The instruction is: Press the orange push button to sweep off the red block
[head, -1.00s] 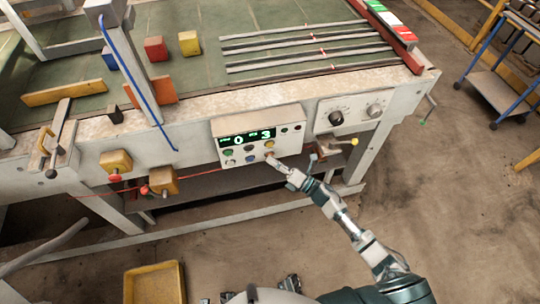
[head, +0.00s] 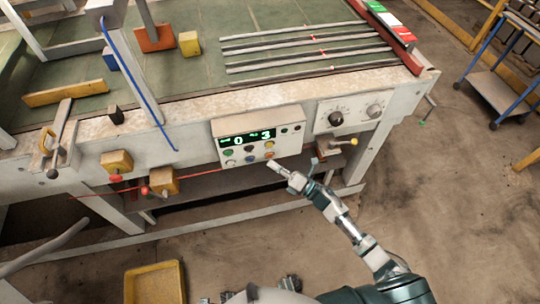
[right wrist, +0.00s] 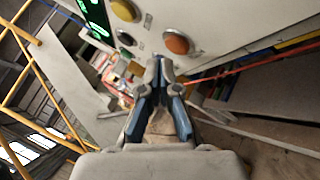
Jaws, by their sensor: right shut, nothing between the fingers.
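The orange push button (head: 269,155) is on the lower right of the control box at the table's front edge. It also shows in the right wrist view (right wrist: 177,43), uncovered. My right gripper (head: 273,164) is shut and empty, just below and in front of the button, apart from it. Its closed fingers (right wrist: 158,66) point toward the panel in the right wrist view. The red block is not visible in any current view. My left gripper is not in view.
A yellow block (head: 189,43) and a blue block (head: 110,59) flank the paddle. The control box (head: 258,125) has other buttons and a lit display. A yellow tray (head: 154,283) lies on the floor.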

